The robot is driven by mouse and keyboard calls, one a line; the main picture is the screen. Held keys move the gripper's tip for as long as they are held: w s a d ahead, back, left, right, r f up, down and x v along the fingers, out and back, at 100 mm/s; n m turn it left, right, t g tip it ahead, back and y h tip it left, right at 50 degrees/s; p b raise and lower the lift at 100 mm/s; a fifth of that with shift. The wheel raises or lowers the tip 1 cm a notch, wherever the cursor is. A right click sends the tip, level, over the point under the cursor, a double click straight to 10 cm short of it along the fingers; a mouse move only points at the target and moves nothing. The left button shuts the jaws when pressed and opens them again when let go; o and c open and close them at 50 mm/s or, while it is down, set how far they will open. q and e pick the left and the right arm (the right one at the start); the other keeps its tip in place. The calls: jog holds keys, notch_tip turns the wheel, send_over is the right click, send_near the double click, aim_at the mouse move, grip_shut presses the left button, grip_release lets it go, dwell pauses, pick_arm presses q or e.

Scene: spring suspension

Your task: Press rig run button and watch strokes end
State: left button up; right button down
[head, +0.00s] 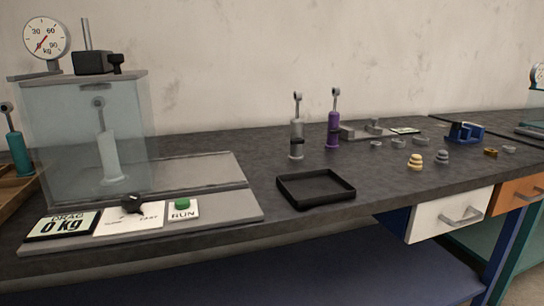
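The rig stands at the left of the head view on a grey base plate (210,170). Its green run button (182,204) sits on a white plate marked RUN at the front. Beside it are a black lever (132,203) on a SLOW/FAST plate and a DRAG display (62,225) reading 0 kg. A clear box (60,130) encloses a pale shock absorber (108,150), which stands upright. A round kg dial (46,38) is above; its red needle points to the lower left. Neither of my grippers is in view.
A black empty tray (316,188) lies right of the rig. A grey shock absorber (296,135) and a purple one (333,125) stand behind it. Several small rings and stacks, a blue holder (465,132) and a white drawer (450,214) are further right. A teal shock absorber (15,150) is far left.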

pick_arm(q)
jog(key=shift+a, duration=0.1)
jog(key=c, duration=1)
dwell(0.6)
